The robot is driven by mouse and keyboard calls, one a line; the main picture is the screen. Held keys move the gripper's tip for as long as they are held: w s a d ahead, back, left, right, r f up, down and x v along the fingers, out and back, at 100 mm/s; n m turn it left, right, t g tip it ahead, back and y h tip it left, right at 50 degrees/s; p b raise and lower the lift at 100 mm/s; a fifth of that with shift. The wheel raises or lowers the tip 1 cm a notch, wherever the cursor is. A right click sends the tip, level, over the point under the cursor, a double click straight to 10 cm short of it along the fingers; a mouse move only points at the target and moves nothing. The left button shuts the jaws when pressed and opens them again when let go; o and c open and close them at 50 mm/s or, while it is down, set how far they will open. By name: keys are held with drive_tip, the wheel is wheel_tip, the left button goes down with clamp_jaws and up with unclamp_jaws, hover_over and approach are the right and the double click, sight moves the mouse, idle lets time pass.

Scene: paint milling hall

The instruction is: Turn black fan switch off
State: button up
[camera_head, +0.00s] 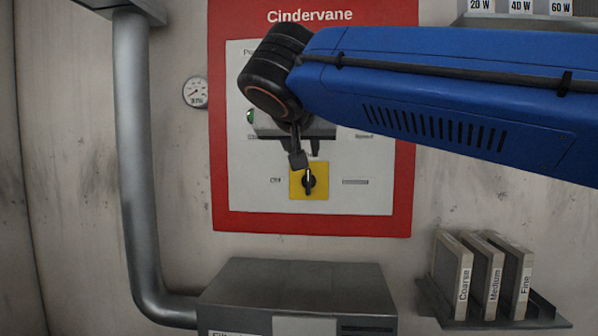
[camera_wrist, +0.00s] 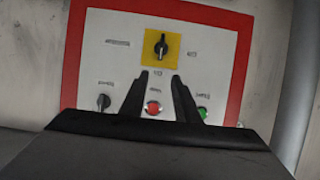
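A black rotary switch (camera_head: 309,181) sits on a yellow plate (camera_head: 296,192) low on a red-bordered control panel (camera_head: 235,200). Its handle looks about vertical. The wrist view shows the panel upside down, with the switch (camera_wrist: 161,45) beyond my fingertips. The labels on either side are too blurred to read surely. My gripper (camera_head: 304,155) is just above the yellow plate in the head view. In the wrist view my gripper (camera_wrist: 160,74) has its two fingers apart with nothing between them, pointing at the switch. I cannot see contact.
Between my fingers a red button (camera_wrist: 153,108) shows behind; a green button (camera_wrist: 203,113) and another black knob (camera_wrist: 102,102) flank it. A grey box (camera_head: 300,275) stands below the panel, a pipe (camera_head: 135,160) and gauge (camera_head: 196,92) left, a rack of labelled plates (camera_head: 487,280) right.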

sight(308, 171)
drive_tip(key=x, duration=1.7)
drive_tip(key=shift+w+f, duration=0.1)
drive_tip(key=shift+f, duration=0.05)
clamp_jaws()
